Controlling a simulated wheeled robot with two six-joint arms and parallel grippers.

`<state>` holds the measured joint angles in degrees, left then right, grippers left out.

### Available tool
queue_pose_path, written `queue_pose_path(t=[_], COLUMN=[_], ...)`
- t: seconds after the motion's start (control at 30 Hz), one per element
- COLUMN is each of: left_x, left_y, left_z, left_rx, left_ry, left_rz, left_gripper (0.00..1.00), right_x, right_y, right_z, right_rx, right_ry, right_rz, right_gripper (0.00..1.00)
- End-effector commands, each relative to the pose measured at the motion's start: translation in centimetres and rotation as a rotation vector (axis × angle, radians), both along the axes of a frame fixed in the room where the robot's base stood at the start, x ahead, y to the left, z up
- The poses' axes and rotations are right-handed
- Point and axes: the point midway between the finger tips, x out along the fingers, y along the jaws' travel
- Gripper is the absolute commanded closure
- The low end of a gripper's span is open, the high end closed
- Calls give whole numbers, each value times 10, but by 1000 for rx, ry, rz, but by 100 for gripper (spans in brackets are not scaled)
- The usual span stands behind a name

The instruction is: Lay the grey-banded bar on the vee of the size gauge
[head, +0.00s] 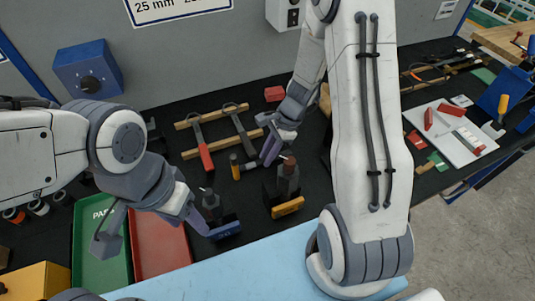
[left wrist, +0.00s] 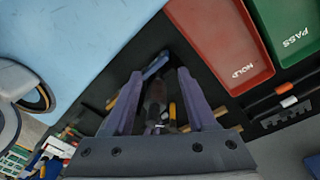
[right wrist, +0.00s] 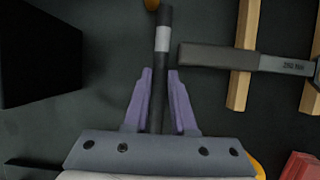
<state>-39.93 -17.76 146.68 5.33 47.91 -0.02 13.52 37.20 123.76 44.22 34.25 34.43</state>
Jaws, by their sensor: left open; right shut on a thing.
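My right gripper (right wrist: 153,95) is shut on a dark bar with a pale grey band (right wrist: 162,38), which points away from the fingers. In the head view my right gripper (head: 275,147) is over the back middle of the bench; the bar is hard to make out there. My left gripper (left wrist: 160,100) is open, with a dark upright thing between or beyond its fingers. In the head view it is close to a dark stand with a blue front (head: 225,230). A similar stand has an orange front (head: 288,207). I cannot tell which thing is the size gauge, nor see its vee.
A green PASS tray (head: 100,255) and a red HOLD tray (head: 160,245) lie at the front left. Hammers (head: 203,150) rest on wooden strips behind. A white board (head: 452,135) with coloured pieces is at the right. A dark block (right wrist: 40,50) stands left of the bar.

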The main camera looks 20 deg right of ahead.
Motion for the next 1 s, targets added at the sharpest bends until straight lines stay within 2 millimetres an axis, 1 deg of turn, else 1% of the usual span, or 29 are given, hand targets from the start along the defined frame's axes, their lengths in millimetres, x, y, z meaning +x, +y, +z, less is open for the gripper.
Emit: queue_pose_path(t=[0.13,0.17,0.2,0.23,0.5,0.6,0.67,0.77,1.0], left_x=[0,0,0,0,0,0,0,0,0], left_y=[0,0,0,0,0,0,0,0,0], left_z=[-4,-3,-2,-2,-2,2,1,2,2], left_rx=[0,0,0,0,0,0,0,0,0], left_ry=[0,0,0,0,0,0,0,0,0], left_rz=[0,0,0,0,0,0,0,0,0], left_gripper=[43,43,43,43,43,43,43,43,43], right_x=[0,0,0,0,0,0,1,2,3], right_y=[0,0,0,0,0,0,-3,-10,-32], right_z=[-4,-3,-3,-3,-2,3,7,23,71], right_rx=[1,0,0,0,0,0,0,-1,-3], right_ry=[0,0,0,0,0,0,-4,-6,-6], right_rz=[0,0,0,0,0,1,1,-1,-3], right_gripper=[100,64,49,46,46,46,46,46,46])
